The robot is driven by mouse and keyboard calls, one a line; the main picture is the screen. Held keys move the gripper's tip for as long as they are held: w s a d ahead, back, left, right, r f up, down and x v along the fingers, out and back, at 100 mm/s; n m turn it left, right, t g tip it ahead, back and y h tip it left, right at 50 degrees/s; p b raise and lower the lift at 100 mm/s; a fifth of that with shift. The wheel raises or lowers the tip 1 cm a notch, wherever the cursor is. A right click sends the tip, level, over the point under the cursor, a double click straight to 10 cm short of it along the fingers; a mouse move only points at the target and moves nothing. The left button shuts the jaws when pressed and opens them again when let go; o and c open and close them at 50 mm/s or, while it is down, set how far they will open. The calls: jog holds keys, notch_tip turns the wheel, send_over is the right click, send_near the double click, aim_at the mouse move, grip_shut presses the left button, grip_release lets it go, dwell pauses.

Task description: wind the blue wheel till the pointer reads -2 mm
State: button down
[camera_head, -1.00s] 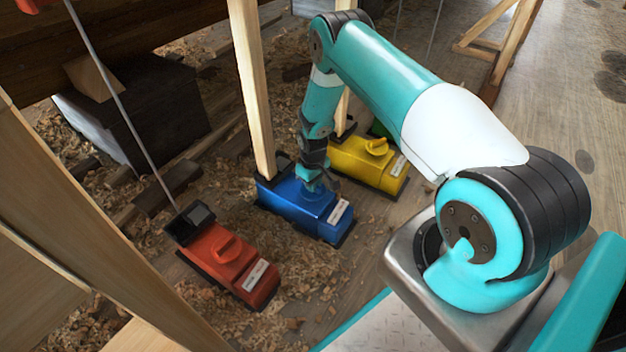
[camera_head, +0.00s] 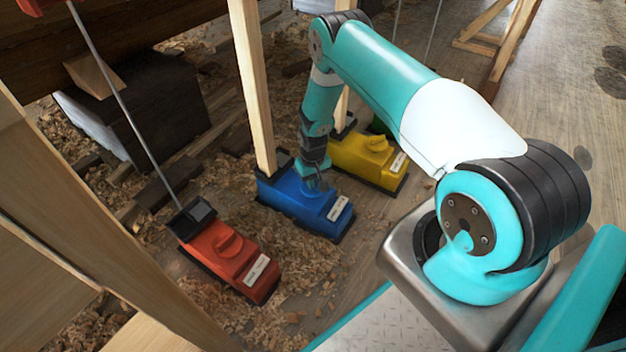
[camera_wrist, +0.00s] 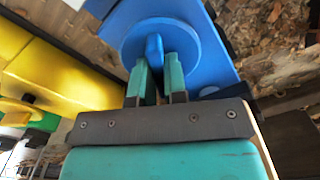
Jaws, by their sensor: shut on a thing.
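The blue unit (camera_head: 304,205) sits on the shavings-strewn floor between a red and a yellow unit, with a wooden post standing at its back end. Its blue wheel (camera_wrist: 190,42) shows in the wrist view as a round disc with a raised grip bar (camera_wrist: 154,50) across it. My gripper (camera_wrist: 160,72) is shut on that bar, one teal finger on each side. In the head view my gripper (camera_head: 311,181) reaches down onto the top of the blue unit and hides the wheel. A white label (camera_head: 339,209) is on the unit's near end; its marks and any pointer are too small to read.
The red unit (camera_head: 228,258) with a thin rod rising from it is at left. The yellow unit (camera_head: 365,160) is close at right, and its side (camera_wrist: 55,75) shows in the wrist view. A wooden post (camera_head: 252,90) rises close to my arm. Open floor lies at right.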

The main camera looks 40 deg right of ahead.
jog(key=c, duration=1.2)
grip_release()
jog(key=shift+o, duration=0.2)
notch_tip(320, 180, up, 17)
jog(key=p, duration=0.7)
jog(key=shift+r, duration=0.2)
